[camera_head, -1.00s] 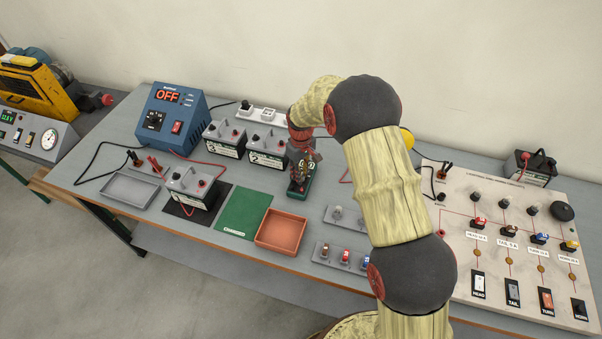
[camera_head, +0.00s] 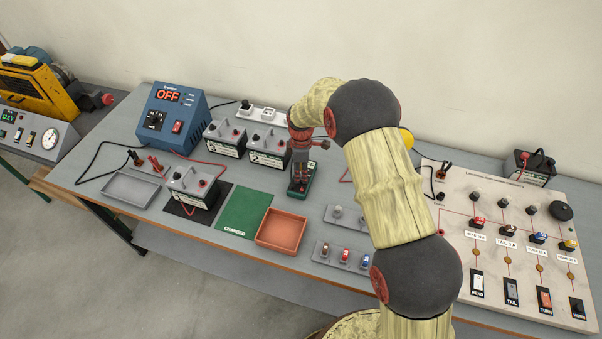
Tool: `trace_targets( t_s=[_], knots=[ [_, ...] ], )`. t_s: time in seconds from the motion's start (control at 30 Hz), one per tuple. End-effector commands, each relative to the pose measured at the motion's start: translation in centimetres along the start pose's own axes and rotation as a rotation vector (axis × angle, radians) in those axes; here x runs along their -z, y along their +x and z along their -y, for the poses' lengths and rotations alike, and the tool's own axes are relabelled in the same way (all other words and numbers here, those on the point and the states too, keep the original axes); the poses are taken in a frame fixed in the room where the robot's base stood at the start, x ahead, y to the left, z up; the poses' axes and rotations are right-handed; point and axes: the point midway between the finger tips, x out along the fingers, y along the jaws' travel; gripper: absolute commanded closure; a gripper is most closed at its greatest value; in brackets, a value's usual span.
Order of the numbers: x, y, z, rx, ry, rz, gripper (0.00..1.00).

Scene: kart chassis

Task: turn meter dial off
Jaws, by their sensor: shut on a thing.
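The meter (camera_head: 309,187) is a small green-edged unit with a dark face, lying on the workbench behind and to the right of the orange tray. My gripper (camera_head: 300,176) points down over the meter, its fingers shut at the meter's face where the dial would be. The dial itself is hidden by the fingers, so its setting cannot be read. The meter lies flat on the bench.
Two batteries (camera_head: 267,147) stand just left of my gripper, with a power strip behind. A blue charger (camera_head: 171,117) reads OFF. The orange tray (camera_head: 282,232), green mat (camera_head: 243,213) and fuse holders (camera_head: 343,257) lie in front. A wiring board (camera_head: 515,240) is at right.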

Motion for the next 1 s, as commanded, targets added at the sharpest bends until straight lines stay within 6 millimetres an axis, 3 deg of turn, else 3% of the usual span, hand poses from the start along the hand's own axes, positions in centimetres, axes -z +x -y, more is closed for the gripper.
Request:
trace_targets(
  t_s=[0.77,0.8,1.0],
  knots=[
    [0.00,-0.04,-0.07,-0.002,-0.098,0.000,1.00],
    [0.00,-0.04,-0.07,-0.002,-0.098,0.000,0.77],
    [0.00,-0.03,-0.05,-0.001,-0.097,0.000,0.65]
  ],
)
